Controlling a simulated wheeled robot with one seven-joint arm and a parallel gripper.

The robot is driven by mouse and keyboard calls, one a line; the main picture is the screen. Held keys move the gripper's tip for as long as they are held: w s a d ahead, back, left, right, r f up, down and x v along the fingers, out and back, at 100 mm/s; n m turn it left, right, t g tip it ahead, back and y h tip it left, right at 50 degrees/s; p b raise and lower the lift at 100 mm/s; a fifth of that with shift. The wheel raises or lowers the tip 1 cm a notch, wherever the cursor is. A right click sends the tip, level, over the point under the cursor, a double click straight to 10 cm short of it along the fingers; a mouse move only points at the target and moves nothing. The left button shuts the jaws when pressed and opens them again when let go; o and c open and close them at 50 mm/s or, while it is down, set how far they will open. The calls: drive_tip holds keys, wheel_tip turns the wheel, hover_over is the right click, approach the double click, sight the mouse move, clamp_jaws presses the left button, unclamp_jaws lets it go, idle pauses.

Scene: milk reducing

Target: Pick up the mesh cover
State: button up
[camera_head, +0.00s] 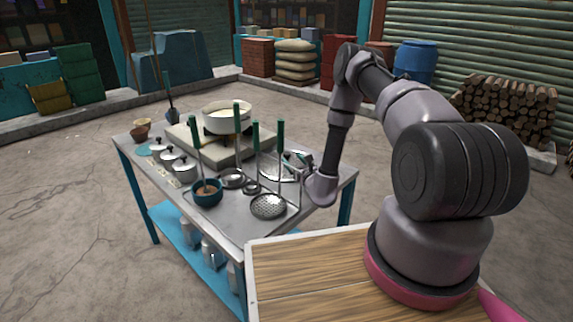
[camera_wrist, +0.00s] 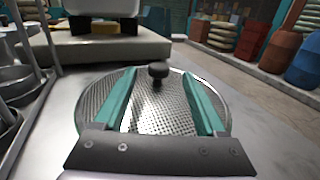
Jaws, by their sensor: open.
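The mesh cover (camera_wrist: 150,88) is a round, perforated metal disc with a dark knob (camera_wrist: 158,70) on top, lying on the metal table in the wrist view. My gripper (camera_wrist: 164,82) is open, its two teal fingers spread over the cover on either side, with the knob beyond and between the fingertips. I cannot tell whether the fingers touch the cover. In the head view the cover (camera_head: 271,168) is partly hidden by upright green handles and my gripper (camera_head: 290,163).
A white pot (camera_head: 226,115) stands on a pale slab (camera_head: 180,133) behind the cover. A perforated skimmer (camera_head: 268,207), a teal bowl (camera_head: 207,197) and several lidded containers (camera_head: 183,170) stand on the table (camera_head: 222,222). Bare tabletop lies right of the cover in the wrist view.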

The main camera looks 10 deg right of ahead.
sight(287, 159)
drive_tip(key=shift+x, duration=1.45)
drive_tip(key=shift+a, duration=0.1)
clamp_jaws()
drive_tip(key=shift+r, duration=0.15)
